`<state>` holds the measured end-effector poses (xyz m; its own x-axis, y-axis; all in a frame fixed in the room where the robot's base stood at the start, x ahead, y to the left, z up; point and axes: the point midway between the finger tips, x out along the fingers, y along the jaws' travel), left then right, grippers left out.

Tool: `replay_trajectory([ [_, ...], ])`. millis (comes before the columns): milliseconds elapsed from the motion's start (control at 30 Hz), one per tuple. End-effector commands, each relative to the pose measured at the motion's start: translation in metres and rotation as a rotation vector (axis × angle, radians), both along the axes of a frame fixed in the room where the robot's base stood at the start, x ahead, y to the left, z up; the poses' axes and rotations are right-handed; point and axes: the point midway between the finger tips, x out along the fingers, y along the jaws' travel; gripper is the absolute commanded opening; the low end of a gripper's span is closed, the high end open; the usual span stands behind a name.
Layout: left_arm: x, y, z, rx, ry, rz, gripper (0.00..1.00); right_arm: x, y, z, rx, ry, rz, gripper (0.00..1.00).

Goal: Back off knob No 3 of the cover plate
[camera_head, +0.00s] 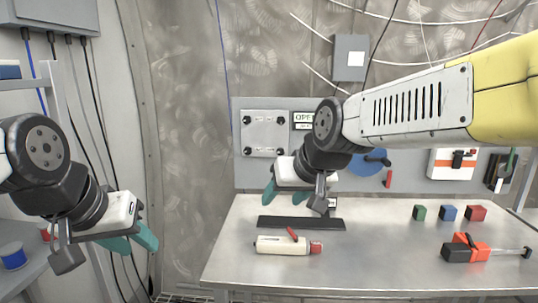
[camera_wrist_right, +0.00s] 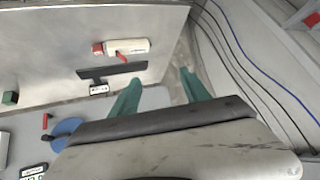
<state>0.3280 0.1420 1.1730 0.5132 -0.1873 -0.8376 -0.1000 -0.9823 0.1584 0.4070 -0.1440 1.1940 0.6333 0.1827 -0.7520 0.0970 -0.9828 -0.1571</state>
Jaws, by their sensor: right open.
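The cover plate (camera_head: 264,133) is a light grey square on the back panel, with a dark knob near each corner. I cannot read any numbers, so I cannot tell which knob is No 3. My right gripper (camera_head: 285,194) is in front of and below the plate, apart from it, above the back of the table. Its teal fingers are spread and empty; they also show in the right wrist view (camera_wrist_right: 160,92). My left gripper (camera_head: 132,241) hangs at the left, away from the plate, its teal fingers seeming apart with nothing between them.
The steel table (camera_head: 370,250) holds a dark flat bar (camera_head: 300,223), a cream and red tool (camera_head: 285,245), small blocks (camera_head: 448,213) and an orange-black tool (camera_head: 470,250). A blue wheel (camera_head: 368,163) and a red lever (camera_head: 389,178) are on the panel, right of my gripper.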

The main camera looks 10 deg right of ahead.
Motion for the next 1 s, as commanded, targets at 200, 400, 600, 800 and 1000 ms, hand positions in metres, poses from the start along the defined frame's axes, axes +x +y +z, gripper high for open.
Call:
replay_trajectory([
  [200,0.000,0.000,0.000,0.000,0.000,0.000,0.36,0.122,-0.011,0.016,-0.006,-0.212,-0.054,0.55],
  [400,0.000,0.000,0.000,0.000,0.000,0.000,0.36,0.221,-0.029,0.020,-0.037,-0.415,-0.116,0.55],
  [600,0.000,0.000,0.000,0.000,0.000,0.000,0.36,0.304,-0.050,0.009,-0.095,-0.617,-0.178,0.55],
  [800,0.000,0.000,0.000,0.000,0.000,0.000,0.36,0.364,-0.071,-0.014,-0.179,-0.819,-0.238,0.55],
  [1000,0.000,0.000,0.000,0.000,0.000,0.000,0.36,0.397,-0.086,-0.049,-0.276,-1.017,-0.285,0.55],
])
